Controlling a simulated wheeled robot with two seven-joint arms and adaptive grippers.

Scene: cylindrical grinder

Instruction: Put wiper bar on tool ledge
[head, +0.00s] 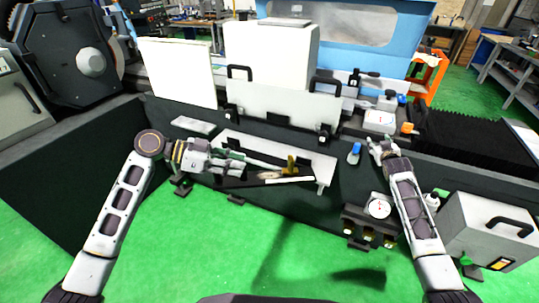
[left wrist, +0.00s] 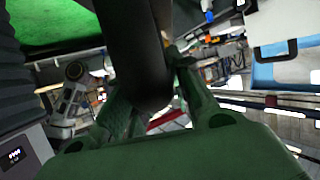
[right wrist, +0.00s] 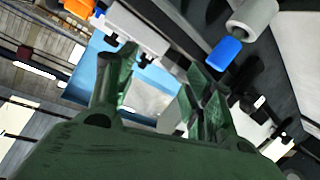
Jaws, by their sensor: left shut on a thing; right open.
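My left gripper (head: 236,160) is shut on a long bar, which I take to be the wiper bar (head: 265,165). The bar points right, and a yellow piece (head: 291,164) shows at its far end. In the left wrist view a thick dark rounded part (left wrist: 130,50) stands between the green fingers. The pale grey tool ledge (head: 300,155) runs along the front of the machine, behind and beside the bar. I cannot tell whether the bar touches it. My right gripper (head: 377,149) is open and empty, to the right of the ledge; its spread fingers show in the right wrist view (right wrist: 155,100).
A dark tray (head: 230,183) with small items lies below the bar. A blue-capped part (head: 354,153) is left of my right gripper. A grey case (head: 490,228) is at right.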

